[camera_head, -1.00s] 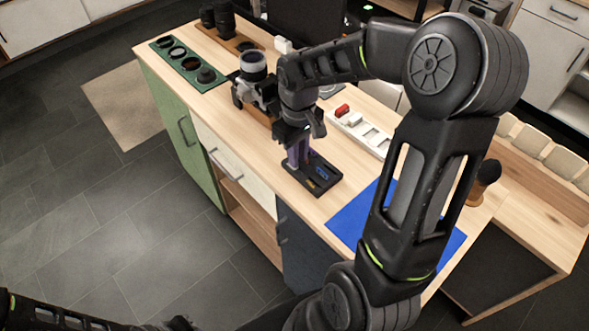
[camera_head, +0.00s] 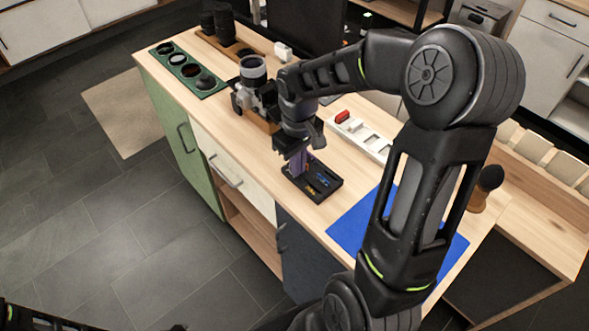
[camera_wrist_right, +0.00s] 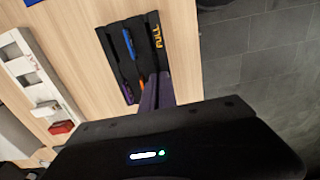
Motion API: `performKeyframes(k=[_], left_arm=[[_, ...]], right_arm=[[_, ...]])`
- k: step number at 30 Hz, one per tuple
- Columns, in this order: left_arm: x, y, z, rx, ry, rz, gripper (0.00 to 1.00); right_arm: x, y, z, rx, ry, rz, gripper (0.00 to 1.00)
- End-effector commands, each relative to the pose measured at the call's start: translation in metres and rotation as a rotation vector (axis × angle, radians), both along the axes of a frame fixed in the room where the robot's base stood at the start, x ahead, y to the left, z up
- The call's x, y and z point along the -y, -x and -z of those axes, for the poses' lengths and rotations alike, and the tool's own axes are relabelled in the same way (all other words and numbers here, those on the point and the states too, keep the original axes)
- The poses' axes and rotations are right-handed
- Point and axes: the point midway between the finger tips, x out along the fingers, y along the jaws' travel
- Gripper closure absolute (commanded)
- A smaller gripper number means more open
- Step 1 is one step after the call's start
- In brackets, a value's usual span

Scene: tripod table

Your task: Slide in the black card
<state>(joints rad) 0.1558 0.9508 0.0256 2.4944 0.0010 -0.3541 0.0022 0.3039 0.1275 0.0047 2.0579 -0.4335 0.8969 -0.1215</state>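My right gripper (camera_head: 298,168) points down over a small black tray (camera_head: 332,187) on the wooden table; its purple fingers reach into or just above the tray's near left part. In the right wrist view the fingers (camera_wrist_right: 157,92) are close together at the tray's end, and whether something thin is between them cannot be told. The tray (camera_wrist_right: 117,47) has slots, yellow "FULL" lettering, and blue, orange and purple pieces. I cannot single out the black card. A black-and-silver camera (camera_head: 262,95) stands on a wooden block beside the gripper. My left gripper is not in view.
A white slotted holder (camera_head: 372,143) with a red piece (camera_head: 342,116) lies behind the tray. A blue mat (camera_head: 350,228) lies to the right. A green tray of round lens filters (camera_head: 203,84) and dark lenses (camera_head: 222,20) are at the far left.

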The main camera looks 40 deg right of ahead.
Motion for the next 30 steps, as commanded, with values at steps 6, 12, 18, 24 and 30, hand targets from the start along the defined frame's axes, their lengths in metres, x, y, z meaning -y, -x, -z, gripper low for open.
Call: performKeyframes(k=[6,12,18,24,30], left_arm=[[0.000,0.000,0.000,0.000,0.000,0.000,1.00],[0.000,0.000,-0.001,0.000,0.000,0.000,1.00],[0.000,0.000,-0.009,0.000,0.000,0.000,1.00],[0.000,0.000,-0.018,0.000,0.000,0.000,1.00],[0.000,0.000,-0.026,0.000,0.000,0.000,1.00]], right_arm=[[0.000,0.000,0.000,0.000,0.000,0.000,1.00],[0.000,0.000,-0.002,0.000,0.000,0.000,1.00],[0.000,0.000,-0.012,0.001,0.000,0.000,1.00],[0.000,0.000,-0.023,0.001,0.000,0.000,1.00],[0.000,0.000,-0.034,0.001,0.000,0.000,1.00]])
